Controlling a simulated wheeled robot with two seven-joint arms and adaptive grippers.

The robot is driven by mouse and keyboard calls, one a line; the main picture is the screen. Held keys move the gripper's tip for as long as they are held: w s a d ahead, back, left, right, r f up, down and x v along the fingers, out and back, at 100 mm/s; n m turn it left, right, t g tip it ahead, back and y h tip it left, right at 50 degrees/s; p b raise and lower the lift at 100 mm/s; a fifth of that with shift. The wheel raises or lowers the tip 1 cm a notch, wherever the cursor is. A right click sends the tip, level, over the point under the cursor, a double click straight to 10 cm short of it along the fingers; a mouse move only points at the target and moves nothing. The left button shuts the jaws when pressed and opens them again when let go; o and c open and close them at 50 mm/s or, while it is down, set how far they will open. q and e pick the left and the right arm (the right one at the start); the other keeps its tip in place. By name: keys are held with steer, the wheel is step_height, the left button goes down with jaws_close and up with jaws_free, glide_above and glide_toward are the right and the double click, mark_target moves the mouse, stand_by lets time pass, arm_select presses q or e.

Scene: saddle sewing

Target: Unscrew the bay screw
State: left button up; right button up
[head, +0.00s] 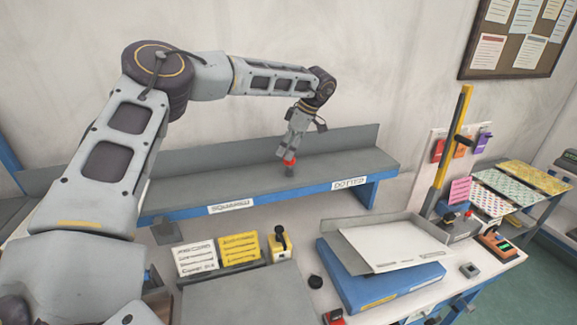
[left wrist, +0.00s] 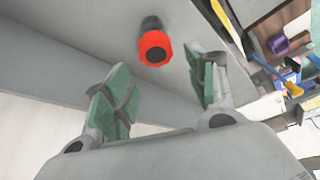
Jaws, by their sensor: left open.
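The bay screw (head: 290,167) has a red knob on a dark stem and stands on the grey shelf, toward the side labelled DOTTED. My left gripper (head: 289,156) reaches down to it from above. In the left wrist view the red knob (left wrist: 155,47) shows just beyond and between the green-padded fingertips of my left gripper (left wrist: 158,76). The fingers are open, with a visible gap to the knob. Whether the fingertips overlap the knob in depth cannot be told. My right gripper is not in view.
The blue-fronted shelf (head: 280,193) has SQUARED and DOTTED labels and a raised back. The shelf top around the screw is clear.

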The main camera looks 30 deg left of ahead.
arm_select(q)
steer(key=shift+m+t, duration=0.3)
steer(key=shift+m, duration=0.4)
steer(key=m+t, duration=0.1)
steer(key=m, duration=0.2)
steer(key=shift+b, duration=0.4)
steer(key=m+t, duration=0.1)
steer(key=m, duration=0.2)
steer(key=shift+m, duration=0.3)
steer(key=shift+t, duration=0.3)
steer(key=shift+m+t+h, duration=0.4)
steer(key=shift+m+t, duration=0.1)
steer(key=shift+m, duration=1)
steer(key=shift+m+t+h+p, duration=0.4)
steer(key=shift+m+t+p, duration=0.1)
steer(key=shift+m, duration=1.4)
